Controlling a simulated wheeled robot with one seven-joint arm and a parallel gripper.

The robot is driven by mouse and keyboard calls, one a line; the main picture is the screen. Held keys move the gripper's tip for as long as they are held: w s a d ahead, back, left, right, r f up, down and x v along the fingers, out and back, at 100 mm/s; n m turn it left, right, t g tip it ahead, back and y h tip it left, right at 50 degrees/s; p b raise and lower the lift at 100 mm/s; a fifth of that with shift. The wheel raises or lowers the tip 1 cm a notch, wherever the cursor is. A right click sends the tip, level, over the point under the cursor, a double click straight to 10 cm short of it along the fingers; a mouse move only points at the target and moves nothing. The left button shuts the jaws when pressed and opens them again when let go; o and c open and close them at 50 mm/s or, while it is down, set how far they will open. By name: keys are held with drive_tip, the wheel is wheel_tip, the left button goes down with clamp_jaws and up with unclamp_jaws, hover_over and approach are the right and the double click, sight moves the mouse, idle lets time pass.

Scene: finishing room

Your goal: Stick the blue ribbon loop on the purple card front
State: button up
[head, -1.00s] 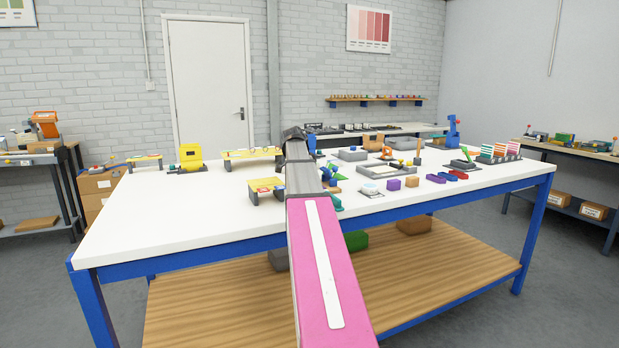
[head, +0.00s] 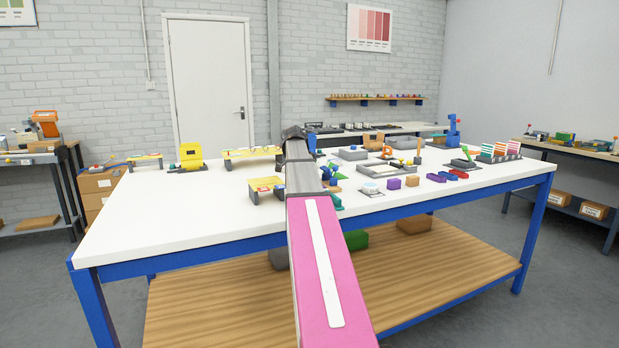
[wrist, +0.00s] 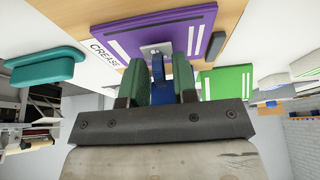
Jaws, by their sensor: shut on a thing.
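My gripper (wrist: 160,84) is shut on the blue ribbon loop (wrist: 158,70), which stands between its green fingers in the wrist view. The purple card (wrist: 185,22), with white stripes on it, is just beyond the fingertips. The loop's far end is close to a small light grey patch (wrist: 152,49) at the card's edge. I cannot tell whether they touch. In the head view my arm hides the card, and the loop cannot be made out.
In the wrist view a teal block (wrist: 45,67) lies left, beside a CREASE label (wrist: 103,54); a green striped card (wrist: 227,82) is right. Small blocks and fixtures crowd the right of the white table (head: 150,215); its front left is clear.

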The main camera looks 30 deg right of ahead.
drive_tip(key=shift+f, duration=0.45)
idle(1.0)
drive_tip(key=o, duration=1.3)
drive_tip(key=shift+c, duration=0.2)
drive_tip(key=shift+r, duration=0.25)
drive_tip(key=shift+r, duration=3.8)
drive_tip(key=shift+s, duration=0.1)
